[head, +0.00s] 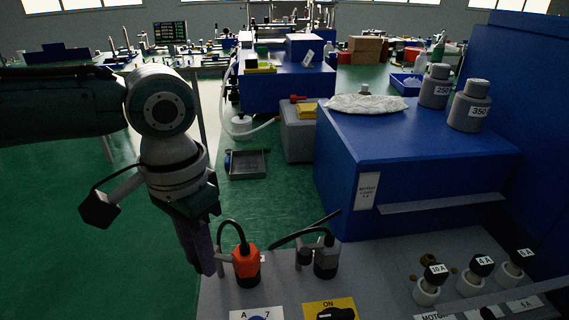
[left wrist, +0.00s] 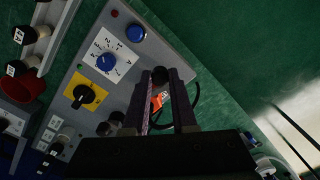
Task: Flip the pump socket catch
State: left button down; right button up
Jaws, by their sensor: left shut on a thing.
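An orange plug (head: 246,263) with a black cable stands in a socket at the front left of the grey panel. A grey catch (head: 221,263) shows at the left side of that socket. My left gripper (head: 208,268) points down beside it, its fingers closed on a small part there, seemingly this catch. In the left wrist view a dark rounded piece sits between the fingertips of my left gripper (left wrist: 162,76), and the orange plug (left wrist: 157,101) shows partly hidden behind the fingers. My right gripper is not in view.
A black plug (head: 326,260) stands in another socket to the right. A blue dial (left wrist: 106,62) and a black switch on a yellow plate (left wrist: 84,95) are near the panel's front. Several fuses (head: 430,283) stand at right. A blue cabinet (head: 420,160) rises behind.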

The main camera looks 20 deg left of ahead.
pick_arm(q)
jog(key=shift+a+r+m+p, duration=0.15)
jog(key=shift+a+m+p, duration=0.25)
jog(key=shift+m+p, duration=0.55)
jog(key=shift+a+m, duration=0.3)
jog(key=shift+m, duration=0.85)
jog(key=c, duration=0.7)
grip_release()
notch_tip(320, 180, up, 10)
jog(key=shift+f+p, duration=0.15)
jog(key=shift+p, duration=0.9)
